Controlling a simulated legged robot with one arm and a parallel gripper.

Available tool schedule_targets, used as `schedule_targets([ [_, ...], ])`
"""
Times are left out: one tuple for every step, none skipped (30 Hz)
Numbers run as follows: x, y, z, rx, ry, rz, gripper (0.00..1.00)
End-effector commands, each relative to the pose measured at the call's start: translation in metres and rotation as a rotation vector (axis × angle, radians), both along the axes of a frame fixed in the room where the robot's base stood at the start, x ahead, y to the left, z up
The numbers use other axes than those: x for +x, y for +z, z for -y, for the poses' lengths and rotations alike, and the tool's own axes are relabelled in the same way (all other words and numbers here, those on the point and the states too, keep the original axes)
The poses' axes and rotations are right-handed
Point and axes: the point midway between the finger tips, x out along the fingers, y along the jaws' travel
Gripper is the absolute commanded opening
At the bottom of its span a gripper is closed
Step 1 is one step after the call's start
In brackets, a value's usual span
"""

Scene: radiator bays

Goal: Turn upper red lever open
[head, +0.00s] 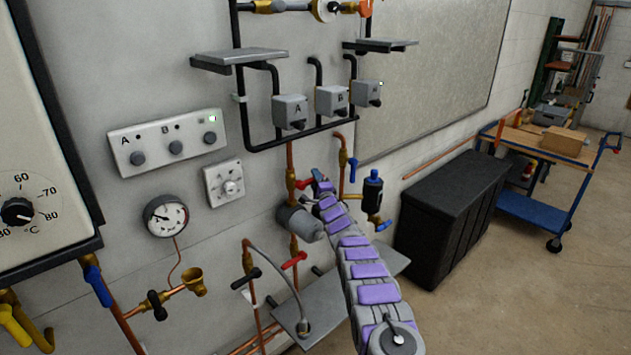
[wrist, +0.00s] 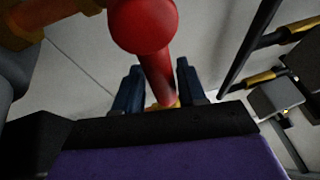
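The upper red lever (head: 304,184) sits on a copper pipe valve on the wall, just left of my gripper (head: 318,175) in the head view. In the wrist view the red lever (wrist: 143,25) is large and close, with a round end and a stem running down between the two dark blue fingers of my gripper (wrist: 160,88). The fingers stand apart, one on each side of the stem, with small gaps showing. Whether either finger touches the lever is unclear. A lower red lever (head: 294,260) sits below on the same pipe run.
A grey cylindrical housing (head: 300,223) is left of my arm, close to the upper lever. A blue-handled valve (head: 353,168) and a dark blue canister (head: 373,190) are to the right. Grey boxes (head: 332,100) and black pipes are above. A grey shelf (head: 345,295) lies below.

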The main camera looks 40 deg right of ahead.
Motion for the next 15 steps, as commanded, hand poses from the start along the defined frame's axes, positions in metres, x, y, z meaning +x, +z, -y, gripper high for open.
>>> schedule_targets([
  [0.0000, 0.0000, 0.0000, 0.000, 0.000, 0.000, 0.35],
  [0.0000, 0.0001, -0.0001, 0.000, 0.000, 0.000, 0.32],
  [0.0000, 0.0001, -0.0001, 0.000, 0.000, 0.000, 0.29],
  [0.0000, 0.0000, -0.0001, 0.000, 0.000, 0.000, 0.26],
  [0.0000, -0.0001, -0.0001, 0.000, 0.000, 0.000, 0.23],
  [0.0002, -0.0005, -0.0002, 0.000, 0.000, -0.001, 0.19],
  [0.0002, -0.0007, -0.0002, 0.000, 0.000, -0.001, 0.16],
  [0.0004, -0.0009, -0.0003, 0.000, 0.000, -0.001, 0.13],
  [0.0004, -0.0011, -0.0003, 0.001, 0.000, -0.002, 0.09],
  [0.0005, -0.0013, -0.0003, 0.001, 0.000, -0.002, 0.07],
  [0.0004, -0.0016, -0.0004, 0.001, 0.000, -0.002, 0.04],
  [0.0005, -0.0018, -0.0004, 0.001, 0.000, -0.003, 0.00],
  [0.0006, -0.0018, -0.0004, 0.001, 0.000, -0.003, 0.00],
  [0.0007, -0.0020, -0.0005, 0.001, 0.000, -0.003, 0.00],
  [0.0006, -0.0023, -0.0005, 0.001, 0.000, -0.003, 0.00],
])
